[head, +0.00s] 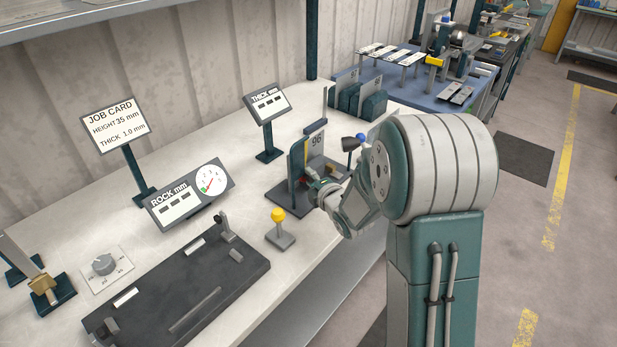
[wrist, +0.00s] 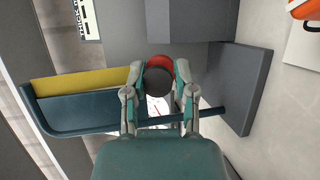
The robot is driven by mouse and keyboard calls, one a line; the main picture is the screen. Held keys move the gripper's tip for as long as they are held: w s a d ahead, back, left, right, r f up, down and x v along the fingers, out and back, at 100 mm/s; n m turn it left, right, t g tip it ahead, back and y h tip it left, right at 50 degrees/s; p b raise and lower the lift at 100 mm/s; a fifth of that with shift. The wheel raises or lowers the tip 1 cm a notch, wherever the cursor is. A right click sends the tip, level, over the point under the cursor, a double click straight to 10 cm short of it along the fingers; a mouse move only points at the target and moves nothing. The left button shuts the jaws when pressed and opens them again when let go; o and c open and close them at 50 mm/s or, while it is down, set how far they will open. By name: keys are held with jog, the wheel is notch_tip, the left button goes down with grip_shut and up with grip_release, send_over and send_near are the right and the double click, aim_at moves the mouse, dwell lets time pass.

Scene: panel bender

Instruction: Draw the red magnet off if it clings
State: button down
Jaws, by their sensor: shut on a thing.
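The red magnet (wrist: 160,62) shows in the wrist view as a round red piece with a dark round end facing the camera. My gripper (wrist: 160,82) is shut on it, one finger on each side. Behind the magnet is a grey block face; I cannot tell whether the magnet touches it. In the head view my gripper (head: 318,190) is at the teal and grey fixture (head: 297,165) on the bench, with a bit of red at its fingertips. My arm hides part of the fixture there.
A yellow-knobbed lever (head: 279,222) stands left of my gripper. A black plate (head: 180,295) lies at the front of the bench. A yellow strip (wrist: 80,80) and teal tray (wrist: 75,112) lie left of my gripper in the wrist view. Display stands are behind.

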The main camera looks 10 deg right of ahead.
jog(key=shift+c, duration=2.4)
grip_release()
jog(key=v, duration=1.2)
